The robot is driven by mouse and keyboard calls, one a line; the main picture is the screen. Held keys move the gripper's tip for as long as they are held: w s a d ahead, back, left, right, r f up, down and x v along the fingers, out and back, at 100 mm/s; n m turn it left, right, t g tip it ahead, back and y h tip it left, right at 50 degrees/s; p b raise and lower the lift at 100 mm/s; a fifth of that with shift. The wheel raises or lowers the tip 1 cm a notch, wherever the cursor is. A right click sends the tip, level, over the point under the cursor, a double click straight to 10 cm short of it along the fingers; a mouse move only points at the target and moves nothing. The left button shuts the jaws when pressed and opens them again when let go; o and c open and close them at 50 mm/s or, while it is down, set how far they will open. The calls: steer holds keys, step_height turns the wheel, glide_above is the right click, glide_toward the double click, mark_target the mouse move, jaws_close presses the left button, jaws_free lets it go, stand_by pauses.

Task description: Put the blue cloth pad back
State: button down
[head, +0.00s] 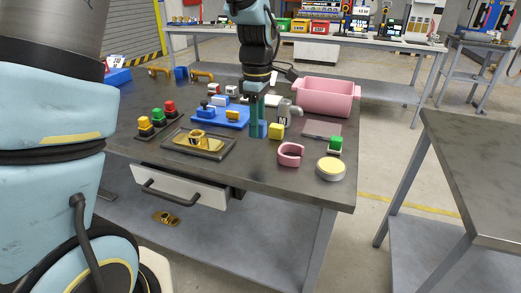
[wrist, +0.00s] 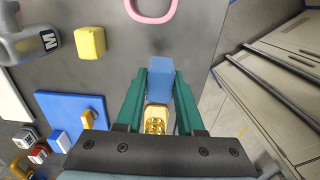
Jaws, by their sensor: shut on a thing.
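My gripper (head: 258,129) points down over the middle of the table, with its green fingers shut on a blue pad (wrist: 160,80). In the wrist view the pad shows between the fingertips of my gripper (wrist: 160,85) as a plain blue block. A strip of blue also shows at the fingers in the head view. I cannot tell whether the pad touches the table. A blue board (head: 234,122) with several small blocks lies just left of my gripper; it also shows in the wrist view (wrist: 62,103). A gold piece (wrist: 156,119) shows between the fingers, nearer the palm.
A dark tray (head: 222,149) with a gold piece lies front left. A yellow block (head: 276,131), grey mug (head: 284,112), pink ring (head: 290,154) and round yellow-topped tin (head: 331,169) stand to the right. A pink bin (head: 327,96) stands behind. A drawer (head: 181,186) is below.

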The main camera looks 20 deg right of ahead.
mark_target(258, 156)
steer(key=shift+f+p, duration=0.55)
steer(key=shift+f, duration=2.65)
steer(key=shift+f, duration=0.1)
steer(key=shift+f, duration=0.1)
steer(key=c, duration=0.5)
jaws_free()
step_height(258, 156, up, 12)
steer(key=shift+r+b, duration=0.2)
steer(key=shift+b, duration=0.75)
steer(key=w+a+f+m, duration=0.25)
steer(key=a+m, duration=0.25)
steer(key=a, duration=1.1)
steer(key=s+a+f+m, duration=0.1)
steer(key=s+a+m, duration=0.1)
steer(key=a, duration=0.2)
steer(key=s+a+f+m+t, duration=0.1)
steer(key=s+a+f, duration=0.1)
steer(key=a, duration=0.3)
steer(key=s+a+f+m, duration=0.1)
steer(key=s+a+m, duration=0.1)
steer(key=a, duration=0.3)
steer(key=shift+s+a+f+m+t, duration=0.1)
steer(key=shift+s+f+m+t, duration=0.05)
steer(key=shift+s+m+t, duration=0.15)
